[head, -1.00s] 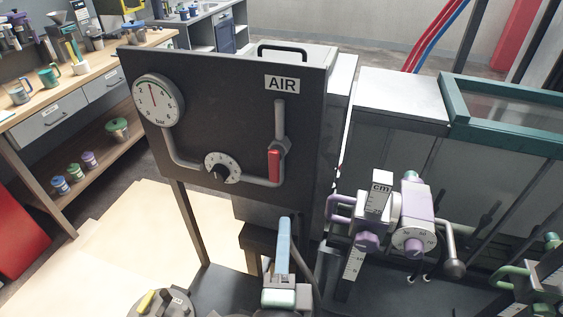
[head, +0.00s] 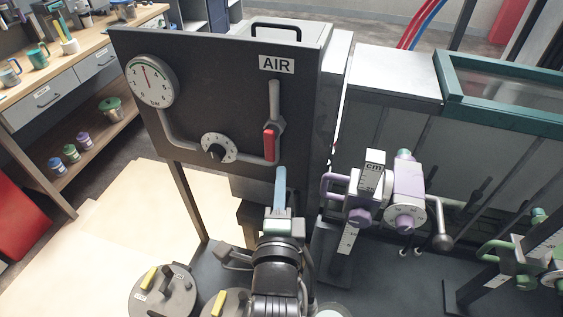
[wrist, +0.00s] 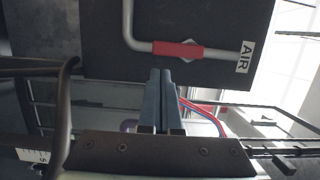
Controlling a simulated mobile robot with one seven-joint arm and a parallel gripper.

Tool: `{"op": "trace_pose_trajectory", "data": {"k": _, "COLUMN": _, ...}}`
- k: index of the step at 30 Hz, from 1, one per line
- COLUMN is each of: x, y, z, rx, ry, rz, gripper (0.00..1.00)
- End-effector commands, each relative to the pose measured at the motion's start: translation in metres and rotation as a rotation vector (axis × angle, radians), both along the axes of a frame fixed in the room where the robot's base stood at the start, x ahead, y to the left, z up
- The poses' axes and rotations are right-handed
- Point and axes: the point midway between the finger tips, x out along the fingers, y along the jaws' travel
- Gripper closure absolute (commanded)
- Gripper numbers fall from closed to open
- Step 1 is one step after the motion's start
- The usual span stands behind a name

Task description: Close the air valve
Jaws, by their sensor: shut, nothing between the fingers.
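The air valve has a red lever (head: 269,145) on a grey pipe, below the "AIR" label (head: 276,64) on a dark panel (head: 195,90). The lever hangs down in line with the vertical pipe. It also shows in the wrist view as a red bar (wrist: 177,49) lying along the pipe. My gripper (head: 281,170) is just below the lever in the head view, with its blue fingers together and nothing between them. In the wrist view the shut fingertips (wrist: 160,72) point toward the lever, and a small gap seems to lie between them.
A round gauge (head: 151,81) and a dial knob (head: 218,148) are on the same panel. To the right stand a purple fixture (head: 405,195) with a "cm" scale and a metal cabinet with a green frame (head: 500,105). Round lidded pots (head: 163,293) stand at lower left.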

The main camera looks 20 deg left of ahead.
Motion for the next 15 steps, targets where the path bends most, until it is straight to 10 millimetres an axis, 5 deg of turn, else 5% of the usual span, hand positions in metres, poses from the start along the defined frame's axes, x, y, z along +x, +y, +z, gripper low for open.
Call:
{"op": "trace_pose_trajectory", "data": {"k": 6, "x": 0.025, "y": 0.007, "z": 0.001, "rx": 0.000, "ry": -0.001, "rz": 0.001, "gripper": 1.00}}
{"op": "trace_pose_trajectory", "data": {"k": 15, "x": 0.032, "y": 0.008, "z": 0.000, "rx": 0.000, "ry": 0.000, "rz": 0.000, "gripper": 1.00}}
